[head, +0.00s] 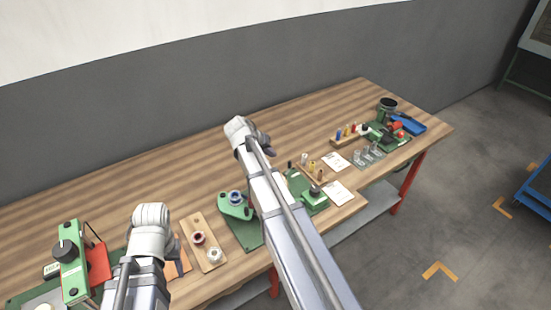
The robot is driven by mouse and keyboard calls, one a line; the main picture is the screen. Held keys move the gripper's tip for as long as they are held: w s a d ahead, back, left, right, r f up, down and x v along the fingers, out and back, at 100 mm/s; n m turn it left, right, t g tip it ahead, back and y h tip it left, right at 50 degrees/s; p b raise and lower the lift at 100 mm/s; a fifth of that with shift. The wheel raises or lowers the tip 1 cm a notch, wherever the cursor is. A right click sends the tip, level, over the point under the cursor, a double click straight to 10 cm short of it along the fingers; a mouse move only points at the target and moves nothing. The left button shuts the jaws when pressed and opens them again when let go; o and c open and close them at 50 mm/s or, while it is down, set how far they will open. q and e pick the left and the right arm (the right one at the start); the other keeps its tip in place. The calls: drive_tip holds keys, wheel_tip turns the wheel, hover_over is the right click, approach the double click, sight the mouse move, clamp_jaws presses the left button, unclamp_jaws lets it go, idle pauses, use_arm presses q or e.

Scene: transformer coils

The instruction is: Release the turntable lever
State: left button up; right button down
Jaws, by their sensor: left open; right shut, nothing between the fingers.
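A green fixture with a blue-rimmed round part (235,198) stands on a green base plate (247,236) at the front middle of the bench. A second green fixture with a dark round top (314,194) stands to its right. I cannot tell which part is the turntable lever; my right forearm covers the space between them. My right gripper (266,145) is shut and empty, above the bench behind these fixtures. My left gripper (152,216) is open, low at the front left, its fingers mostly hidden by its wrist.
A wooden board with two spools (206,257) lies right of my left gripper. A green device with a black knob (70,262) stands at the far left. Small coloured parts in a rack (347,134), white cards (337,163) and a blue tray (408,123) sit right. The back of the bench is clear.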

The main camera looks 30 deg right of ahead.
idle(0.4)
use_arm(q)
wheel_tip(320, 180, down, 8)
drive_tip(key=b, duration=0.7)
drive_tip(key=shift+r+b, duration=0.2)
drive_tip(key=shift+b, duration=0.15)
use_arm(e)
drive_tip(key=x, duration=0.9)
drive_tip(key=shift+f, duration=0.2)
use_arm(q)
drive_tip(key=shift+f, duration=0.2)
use_arm(e)
drive_tip(key=shift+w+d+f, duration=0.15)
drive_tip(key=shift+d+f, duration=0.05)
drive_tip(key=shift+d, duration=0.1)
